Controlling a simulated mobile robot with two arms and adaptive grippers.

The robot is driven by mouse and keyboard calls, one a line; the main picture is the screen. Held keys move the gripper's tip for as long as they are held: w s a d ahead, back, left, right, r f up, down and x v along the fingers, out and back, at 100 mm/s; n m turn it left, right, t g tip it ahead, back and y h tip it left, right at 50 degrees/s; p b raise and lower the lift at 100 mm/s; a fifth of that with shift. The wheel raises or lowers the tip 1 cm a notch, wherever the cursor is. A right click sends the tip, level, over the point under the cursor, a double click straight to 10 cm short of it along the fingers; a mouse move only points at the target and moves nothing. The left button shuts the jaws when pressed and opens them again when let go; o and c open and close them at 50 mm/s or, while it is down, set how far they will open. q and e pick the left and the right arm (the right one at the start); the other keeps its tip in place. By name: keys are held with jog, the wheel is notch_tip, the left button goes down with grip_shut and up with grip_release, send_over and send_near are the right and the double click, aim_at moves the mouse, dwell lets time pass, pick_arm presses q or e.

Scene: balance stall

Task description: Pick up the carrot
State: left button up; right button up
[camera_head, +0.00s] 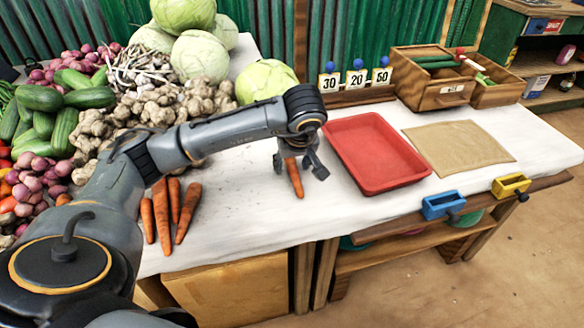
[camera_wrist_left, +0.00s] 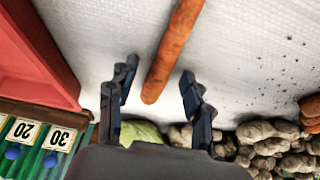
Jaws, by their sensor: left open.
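A single orange carrot (camera_head: 296,180) lies on the white table top, left of the red tray, apart from the other carrots. My left gripper (camera_head: 299,167) is at this carrot, its jaws open and one finger on each side. In the left wrist view the carrot (camera_wrist_left: 172,52) runs between the open fingers of the gripper (camera_wrist_left: 159,74), with clear gaps on both sides. Its upper end goes out of the picture. Several more carrots (camera_head: 162,212) lie at the left, partly hidden by my left arm. My right gripper is not in view.
A red tray (camera_head: 375,150) and a brown mat (camera_head: 458,146) lie to the right. Ginger, garlic, onions and cabbages (camera_head: 265,80) fill the left and back. Number cards and a wooden box (camera_head: 432,92) stand behind. Blue and yellow holders (camera_head: 443,205) are on the front edge.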

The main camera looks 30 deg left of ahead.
pick_arm(q)
grip_shut()
jog(key=shift+r, duration=0.2)
